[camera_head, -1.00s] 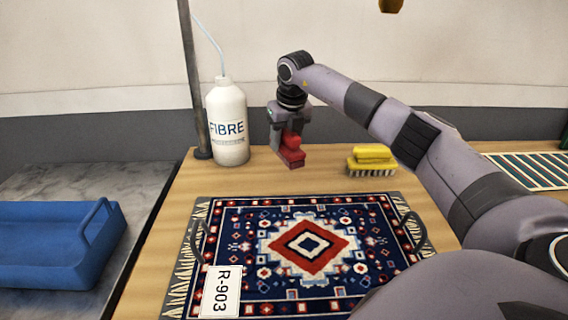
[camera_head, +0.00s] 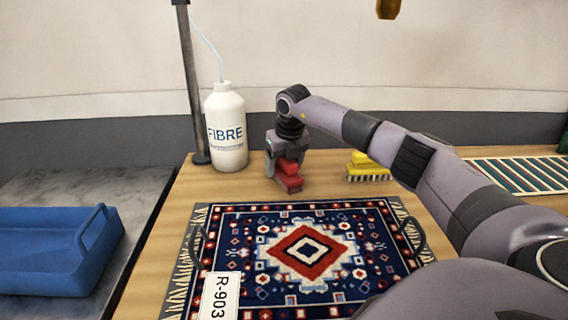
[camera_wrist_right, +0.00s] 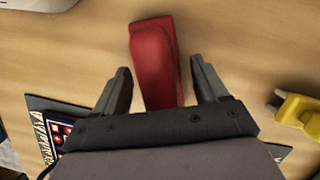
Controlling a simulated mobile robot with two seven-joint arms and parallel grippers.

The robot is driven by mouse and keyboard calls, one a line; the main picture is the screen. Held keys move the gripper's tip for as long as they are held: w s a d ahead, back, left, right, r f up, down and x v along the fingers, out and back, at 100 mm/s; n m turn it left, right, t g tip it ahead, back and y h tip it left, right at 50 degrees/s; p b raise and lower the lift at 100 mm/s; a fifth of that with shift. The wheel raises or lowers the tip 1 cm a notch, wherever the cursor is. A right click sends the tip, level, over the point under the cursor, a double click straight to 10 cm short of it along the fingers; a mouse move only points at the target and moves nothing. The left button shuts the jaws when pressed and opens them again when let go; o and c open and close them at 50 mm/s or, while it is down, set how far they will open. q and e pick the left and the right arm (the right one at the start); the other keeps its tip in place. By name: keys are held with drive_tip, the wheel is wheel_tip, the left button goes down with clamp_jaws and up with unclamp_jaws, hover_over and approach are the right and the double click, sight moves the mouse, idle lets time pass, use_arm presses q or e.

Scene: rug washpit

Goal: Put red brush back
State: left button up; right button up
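The red brush (camera_head: 289,182) is on the wooden table behind the rug, between the white bottle and the yellow brush. In the right wrist view the red brush (camera_wrist_right: 155,60) lies between the two fingers of my right gripper (camera_wrist_right: 160,72). A gap shows on each side of it, so the fingers are open and apart from it. In the head view my right gripper (camera_head: 284,160) is low over the brush and hides part of it. The brush appears to rest on the table; its underside is hidden. My left gripper is not in view.
A yellow brush (camera_head: 366,170) stands to the right, partly behind my right arm. A white FIBRE bottle (camera_head: 226,130) and a metal post (camera_head: 190,80) are at left. A patterned rug (camera_head: 250,255) with an R-903 tag (camera_head: 219,296) lies in front. A blue tray (camera_head: 45,250) is far left.

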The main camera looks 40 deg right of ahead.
drive_tip(key=shift+r, duration=0.15)
drive_tip(key=v, duration=1.2)
drive_tip(key=shift+a, duration=0.1)
idle(0.3)
